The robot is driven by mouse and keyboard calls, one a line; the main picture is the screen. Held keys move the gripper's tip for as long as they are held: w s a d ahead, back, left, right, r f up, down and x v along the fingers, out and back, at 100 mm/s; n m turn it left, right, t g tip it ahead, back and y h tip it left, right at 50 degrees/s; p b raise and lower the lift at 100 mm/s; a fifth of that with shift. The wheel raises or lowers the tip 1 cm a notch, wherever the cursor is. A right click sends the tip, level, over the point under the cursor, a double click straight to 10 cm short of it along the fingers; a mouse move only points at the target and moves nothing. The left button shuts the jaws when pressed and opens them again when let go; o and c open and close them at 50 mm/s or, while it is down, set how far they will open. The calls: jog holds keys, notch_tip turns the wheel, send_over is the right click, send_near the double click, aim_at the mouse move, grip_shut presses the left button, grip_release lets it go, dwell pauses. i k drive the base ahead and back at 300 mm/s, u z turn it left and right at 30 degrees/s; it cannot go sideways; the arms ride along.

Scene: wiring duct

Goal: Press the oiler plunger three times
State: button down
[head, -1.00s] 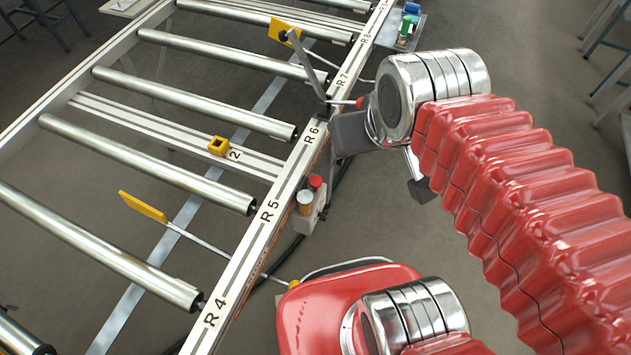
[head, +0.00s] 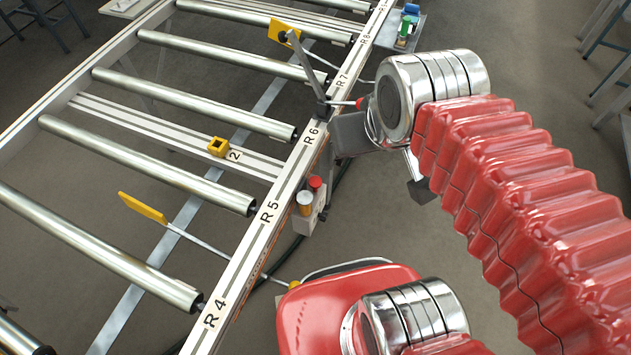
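The oiler (head: 306,222) is a small grey body on the outer side of the conveyor rail near the R5 mark.
The rail (head: 266,212) carries marks such as R4 to R7. A lever with a red tip (head: 360,103) stands close to my wrist. A rod with a yellow paddle (head: 143,207) crosses under the rail. Bare floor lies between the oiler and my arm.

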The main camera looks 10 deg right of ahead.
aim_at(314, 183)
jog(key=u, duration=3.2)
jog(key=k, duration=0.4)
